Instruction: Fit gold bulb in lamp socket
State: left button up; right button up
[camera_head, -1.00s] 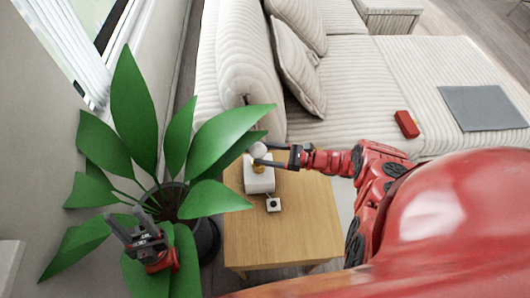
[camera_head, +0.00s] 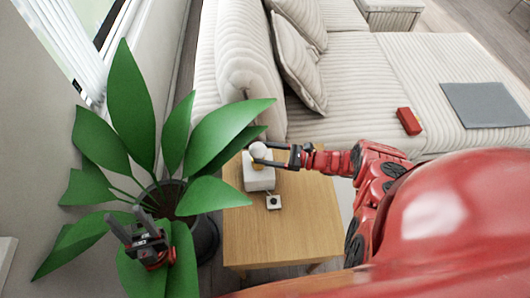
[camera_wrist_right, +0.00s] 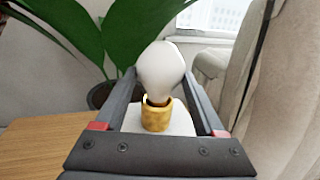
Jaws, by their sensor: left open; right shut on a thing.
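The white bulb (camera_head: 258,150) is between the fingers of my right gripper (camera_head: 265,155), which is shut on it, over the wooden side table. The right wrist view shows the bulb (camera_wrist_right: 161,70) slightly tilted, its lower end at the rim of a gold collar (camera_wrist_right: 157,114). I cannot tell how deep it sits. The collar stands on the white lamp base (camera_head: 259,177), a block on the table. My left gripper (camera_head: 134,226) is open and empty in front of the plant's lower leaves.
A striped sofa (camera_head: 340,80) holds a red object (camera_head: 408,121) and a grey mat (camera_head: 485,105).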

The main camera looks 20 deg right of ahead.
jog(key=o, duration=1.5)
jog(key=shift+c, duration=0.2)
jog(key=shift+d+f, duration=0.1)
jog(key=b+v, duration=0.5)
jog(key=v, duration=1.2)
jog(key=shift+s, duration=0.15)
